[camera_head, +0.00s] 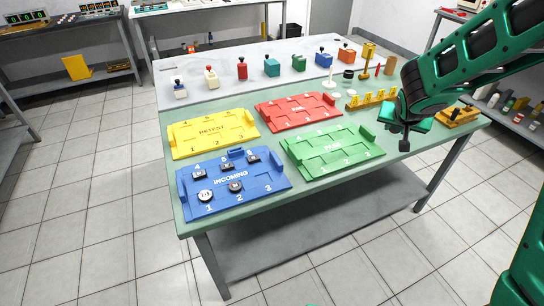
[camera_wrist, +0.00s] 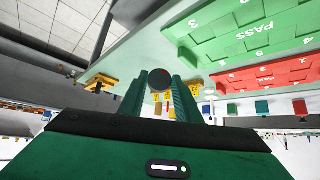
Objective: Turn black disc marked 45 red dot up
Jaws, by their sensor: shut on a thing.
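My gripper (camera_wrist: 160,82) is shut on a black disc (camera_wrist: 158,80), which sits between the two green fingertips in the wrist view. The disc's round face is turned toward the wrist camera, and a small red mark shows near its upper right. No number can be read on it. In the head view a dark disc (camera_head: 404,146) shows just below my gripper (camera_head: 404,130), over the table's right part. It appears held clear of the table top. Its other face is hidden.
The blue INCOMING tray (camera_head: 222,207) holds several small pieces. The yellow RETEST tray (camera_head: 215,149), red FAIL tray (camera_head: 275,119) and green PASS tray (camera_head: 345,167) look empty. Yellow stands (camera_head: 372,99) and a yellow fixture (camera_head: 457,117) stand near my gripper. Bare table lies below the disc.

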